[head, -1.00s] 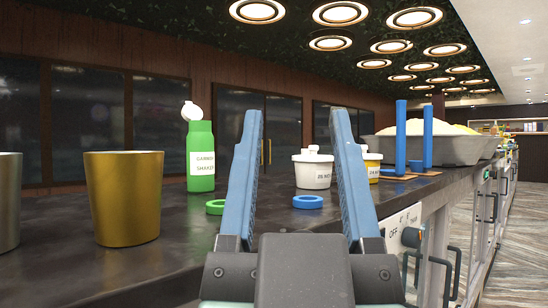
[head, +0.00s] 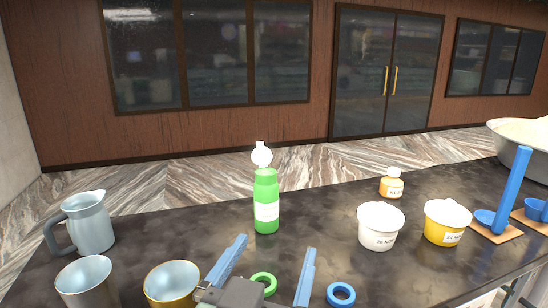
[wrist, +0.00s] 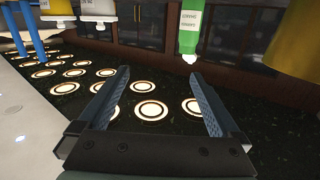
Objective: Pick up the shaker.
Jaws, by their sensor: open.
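The shaker (head: 266,205) is a green bottle with a white label and a white flip cap standing open. It stands upright on the dark counter, centre of the head view. My gripper (head: 275,245) is open and empty, at the front of the counter on the near side of the shaker and apart from it. In the wrist view, which looks upside down, the shaker (wrist: 188,30) hangs at the top, just right of centre and beyond my open gripper (wrist: 160,72). Nothing hides the shaker's body in the head view.
A green ring (head: 264,283) and a blue ring (head: 341,294) lie near my gripper. Left are a grey jug (head: 90,225), a metal cup (head: 88,284) and a gold cup (head: 172,284). Right are a white tub (head: 380,228), a yellow tub (head: 446,224) and a small orange jar (head: 391,186).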

